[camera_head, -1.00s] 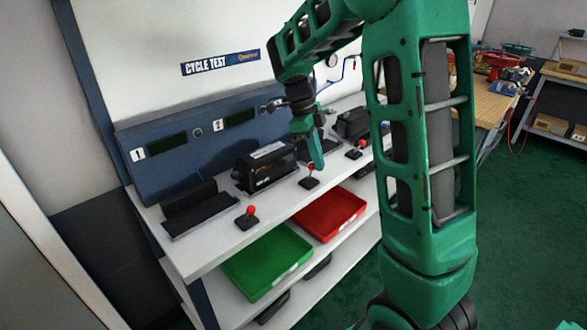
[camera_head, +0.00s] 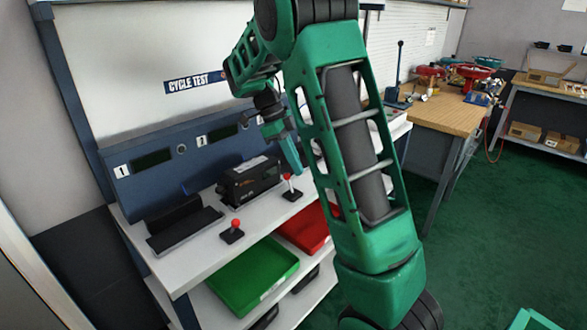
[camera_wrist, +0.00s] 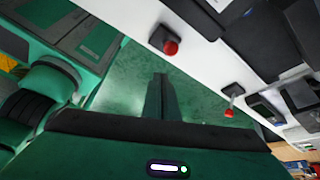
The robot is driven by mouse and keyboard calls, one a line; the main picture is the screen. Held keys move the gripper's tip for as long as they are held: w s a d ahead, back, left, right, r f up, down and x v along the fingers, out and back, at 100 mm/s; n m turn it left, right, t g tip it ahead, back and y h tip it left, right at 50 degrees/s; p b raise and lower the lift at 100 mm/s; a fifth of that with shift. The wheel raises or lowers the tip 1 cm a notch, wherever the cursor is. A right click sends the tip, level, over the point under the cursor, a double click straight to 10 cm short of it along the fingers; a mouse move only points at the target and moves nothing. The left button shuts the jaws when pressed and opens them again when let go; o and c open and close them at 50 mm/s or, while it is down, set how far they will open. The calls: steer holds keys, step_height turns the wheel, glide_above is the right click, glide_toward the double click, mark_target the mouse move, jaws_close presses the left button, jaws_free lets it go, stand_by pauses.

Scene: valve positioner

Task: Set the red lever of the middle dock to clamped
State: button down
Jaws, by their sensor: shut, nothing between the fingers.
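The middle dock holds a black boxed device (camera_head: 250,183) on the white bench. Its red-knobbed lever (camera_head: 292,194) stands in front of the device on a small black base. The lever looks near upright, and its exact tilt is hard to tell. My gripper (camera_head: 295,168) is shut and empty, pointing down, with its tips close to the red knob in the picture; whether they touch is unclear. In the wrist view the shut fingers (camera_wrist: 161,97) show against the green floor, with two red knobs nearby, one above (camera_wrist: 170,47) and one to the right (camera_wrist: 228,113).
The left dock (camera_head: 184,222) is an empty black cradle with its own red lever (camera_head: 232,233). A green bin (camera_head: 252,275) and a red bin (camera_head: 304,228) sit on the shelf below. My arm hides the right dock. A wooden workbench (camera_head: 445,108) stands behind right.

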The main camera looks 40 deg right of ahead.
steer(key=shift+r, duration=0.15)
steer(key=w+r, duration=0.4)
steer(key=r, duration=0.4)
steer(key=shift+w+a, duration=0.3)
steer(key=shift+w, duration=0.1)
stand_by(0.3)
stand_by(0.4)
